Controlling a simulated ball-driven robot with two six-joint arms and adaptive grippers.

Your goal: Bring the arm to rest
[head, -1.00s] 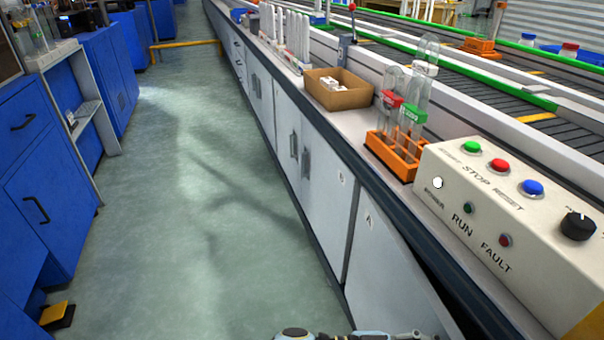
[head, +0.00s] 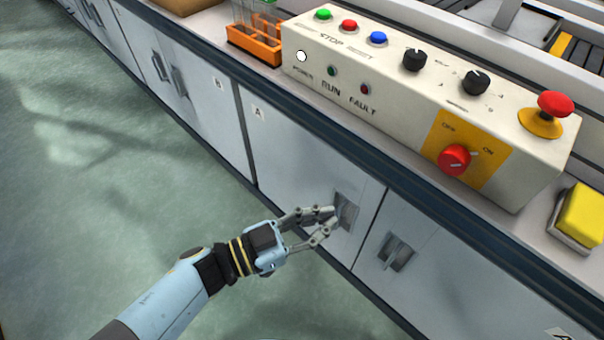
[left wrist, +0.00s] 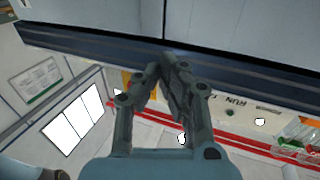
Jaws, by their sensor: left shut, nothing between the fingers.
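My left arm comes in from the bottom left of the head view. Its gripper (head: 332,222) is shut and empty, in front of the white cabinet doors below the bench. Its fingertips overlap the edge of a recessed door handle (head: 347,210) in the picture; I cannot tell whether they touch it. In the left wrist view the two fingers (left wrist: 165,74) lean together at the tips, with nothing between them, and the dark bench edge shows behind them. My right gripper is not in view.
A control box (head: 400,85) with coloured buttons, knobs and a red emergency stop (head: 555,104) stands on the bench. An orange rack (head: 255,45) with tubes is left of it, and a yellow block (head: 583,215) is at the right. The green floor (head: 80,190) is clear.

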